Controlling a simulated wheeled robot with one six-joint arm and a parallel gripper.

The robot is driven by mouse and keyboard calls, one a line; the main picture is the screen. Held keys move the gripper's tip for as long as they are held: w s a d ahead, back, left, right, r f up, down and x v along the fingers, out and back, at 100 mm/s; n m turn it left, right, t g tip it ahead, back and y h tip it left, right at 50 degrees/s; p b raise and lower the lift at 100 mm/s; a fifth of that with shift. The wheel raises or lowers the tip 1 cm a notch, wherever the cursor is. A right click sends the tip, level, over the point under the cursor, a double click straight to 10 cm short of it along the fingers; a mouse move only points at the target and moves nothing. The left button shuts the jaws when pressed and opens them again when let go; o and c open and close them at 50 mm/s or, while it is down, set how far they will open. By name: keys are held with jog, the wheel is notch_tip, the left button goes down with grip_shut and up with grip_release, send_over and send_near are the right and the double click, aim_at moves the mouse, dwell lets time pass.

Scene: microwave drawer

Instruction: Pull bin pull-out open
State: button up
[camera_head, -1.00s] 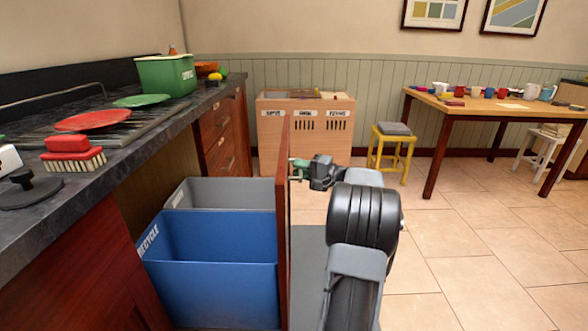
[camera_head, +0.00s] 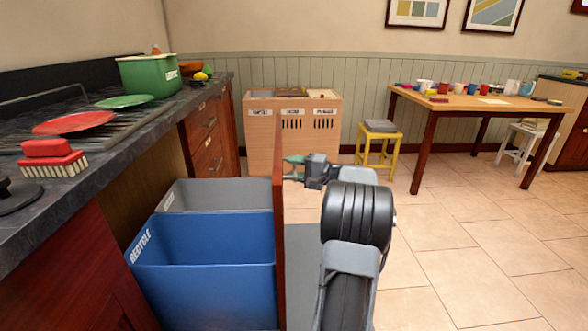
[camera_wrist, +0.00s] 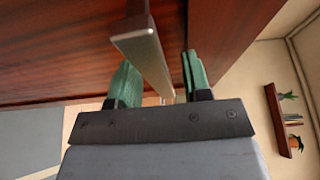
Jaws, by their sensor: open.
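The bin pull-out stands out from the counter, with its reddish wooden front panel (camera_head: 279,240) seen edge-on in the head view. Behind the panel are a blue recycle bin (camera_head: 205,265) and a grey bin (camera_head: 222,194). My gripper (camera_head: 290,168) is at the outer face of the panel. In the wrist view the pull-out's metal bar handle (camera_wrist: 143,50) runs between the two green fingers of my gripper (camera_wrist: 160,80). The fingers are open, one on each side of the bar. I cannot tell whether either finger touches it.
The counter (camera_head: 110,140) at left carries a red brush (camera_head: 50,158), red plate (camera_head: 74,122) and green tub (camera_head: 158,74). A wooden sorting cabinet (camera_head: 292,125), yellow stool (camera_head: 378,145) and table (camera_head: 480,102) stand farther back. Tiled floor at right is clear.

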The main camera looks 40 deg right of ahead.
jog(key=p+v, duration=0.3)
jog(key=v, duration=1)
jog(key=shift+s+d, duration=0.2)
jog(key=shift+s, duration=0.15)
